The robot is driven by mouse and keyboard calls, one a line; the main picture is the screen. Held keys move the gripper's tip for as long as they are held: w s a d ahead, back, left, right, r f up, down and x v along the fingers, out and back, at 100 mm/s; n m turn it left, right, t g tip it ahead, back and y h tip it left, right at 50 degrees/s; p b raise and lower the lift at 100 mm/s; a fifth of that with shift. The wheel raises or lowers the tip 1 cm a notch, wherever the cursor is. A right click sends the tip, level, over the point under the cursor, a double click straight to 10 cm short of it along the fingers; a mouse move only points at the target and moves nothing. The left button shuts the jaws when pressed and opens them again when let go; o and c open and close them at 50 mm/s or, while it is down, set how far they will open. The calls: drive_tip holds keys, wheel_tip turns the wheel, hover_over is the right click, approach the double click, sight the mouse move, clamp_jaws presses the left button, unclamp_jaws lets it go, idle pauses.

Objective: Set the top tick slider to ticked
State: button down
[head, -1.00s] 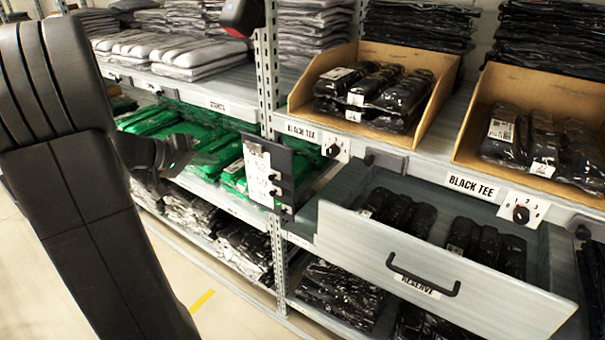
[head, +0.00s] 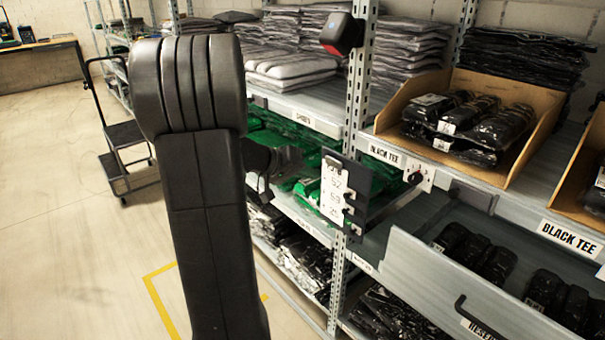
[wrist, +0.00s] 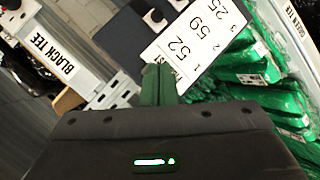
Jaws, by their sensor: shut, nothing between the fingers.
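A white list card (head: 333,190) is clipped on a dark board (head: 358,188) fixed to the shelf upright. Several small black slider knobs run down the board's right edge; the top tick slider (head: 349,194) is tiny here, and I cannot tell its setting.
An open grey drawer (head: 440,275) juts out at the right. A cardboard bin (head: 530,135) of black packs stands above it. A black-and-red device (head: 342,34) hangs on the upright. Green packs (head: 308,190) lie behind my gripper. A trolley (head: 125,140) stands far left; the floor between is clear.

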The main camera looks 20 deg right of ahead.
sight(349, 193)
drive_tip(key=d+f, duration=0.1)
drive_tip(key=d, duration=0.1)
drive_tip(key=d+f, duration=0.1)
drive_tip(key=f, duration=0.1)
drive_tip(key=s+d+f, duration=0.1)
drive_tip(key=d, duration=0.1)
drive_tip(key=shift+d+f+b, duration=0.2)
drive_tip(key=shift+d+b, duration=0.15)
drive_tip(key=shift+b, duration=0.05)
drive_tip(key=shift+s+d+f, duration=0.25)
drive_tip(key=shift+d+f, duration=0.05)
drive_tip(key=shift+f, duration=0.05)
drive_tip(key=shift+s+f, duration=0.1)
drive_tip(key=shift+s, duration=0.05)
